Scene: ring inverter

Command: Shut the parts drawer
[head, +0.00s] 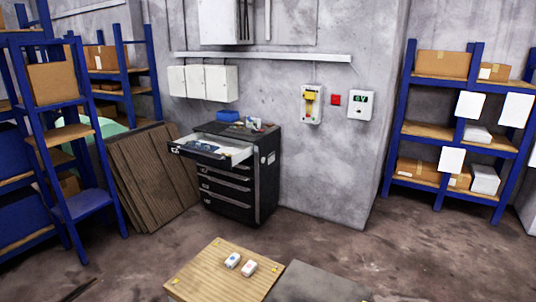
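The parts drawer (210,149) is the top drawer of a black cabinet (265,172) against the grey wall. It is pulled out toward the left front, with its white inside showing and some blue and white items lying in it. The drawers below it (225,187) look shut. Neither of my grippers shows in the head view, and nothing touches the drawer.
A wooden board (205,270) with two small white items lies in the foreground, beside a dark grey surface (315,284). Brown panels (150,175) lean left of the cabinet. Blue shelves stand at left (95,190) and right (455,130). Floor right of the cabinet is clear.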

